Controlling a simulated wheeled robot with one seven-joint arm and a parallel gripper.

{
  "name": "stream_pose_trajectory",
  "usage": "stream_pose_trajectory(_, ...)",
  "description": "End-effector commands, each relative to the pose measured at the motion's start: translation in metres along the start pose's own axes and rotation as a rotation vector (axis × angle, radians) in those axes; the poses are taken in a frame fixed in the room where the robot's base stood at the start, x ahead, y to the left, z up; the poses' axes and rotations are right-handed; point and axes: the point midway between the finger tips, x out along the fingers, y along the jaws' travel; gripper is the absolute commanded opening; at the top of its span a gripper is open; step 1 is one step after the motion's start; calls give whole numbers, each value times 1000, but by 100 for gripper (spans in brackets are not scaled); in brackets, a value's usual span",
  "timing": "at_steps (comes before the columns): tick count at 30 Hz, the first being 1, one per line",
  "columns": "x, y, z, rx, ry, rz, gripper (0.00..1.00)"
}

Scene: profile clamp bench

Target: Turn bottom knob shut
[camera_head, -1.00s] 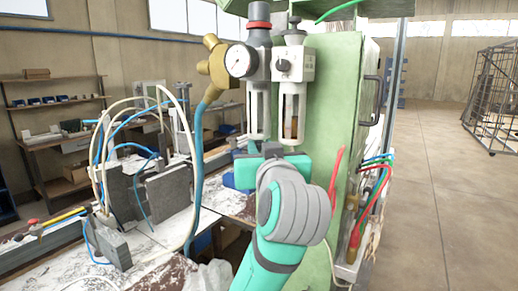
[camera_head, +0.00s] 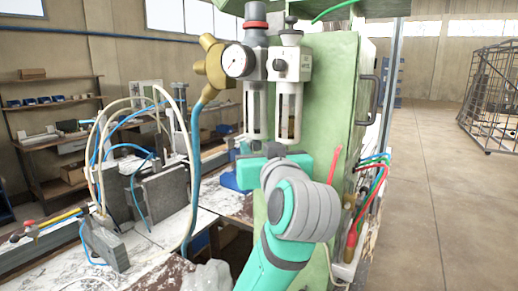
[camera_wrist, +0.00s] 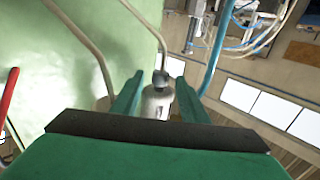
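The green machine cabinet carries two pale cylindrical bowls, a left one (camera_head: 256,112) under a dial gauge and a right one (camera_head: 288,115). My gripper (camera_head: 252,152) is just below the bowls in the head view, mostly hidden by my wrist. In the wrist view, which looks upside down, my gripper (camera_wrist: 159,88) has its two green fingers apart. A pale bowl (camera_wrist: 157,101) with a small grey knob (camera_wrist: 160,77) at its end shows between them. I cannot tell whether the fingers touch it. In the head view the knob is not clearly visible.
A brass fitting (camera_head: 213,66) with a blue hose stands left of the gauge. Red, green and blue hoses (camera_head: 376,180) and a red lever (camera_head: 334,164) are right of my arm. A cluttered workbench (camera_head: 163,222) lies left.

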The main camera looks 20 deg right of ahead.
Motion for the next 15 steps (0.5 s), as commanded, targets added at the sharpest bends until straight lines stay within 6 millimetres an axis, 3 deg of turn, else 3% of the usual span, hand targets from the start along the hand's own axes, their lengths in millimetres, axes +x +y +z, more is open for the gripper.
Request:
stream_pose_trajectory(8, -19, 0, -1, -1, 3, 1, 40)
stream_pose_trajectory(15, -68, 1, -2, -1, 5, 3, 40)
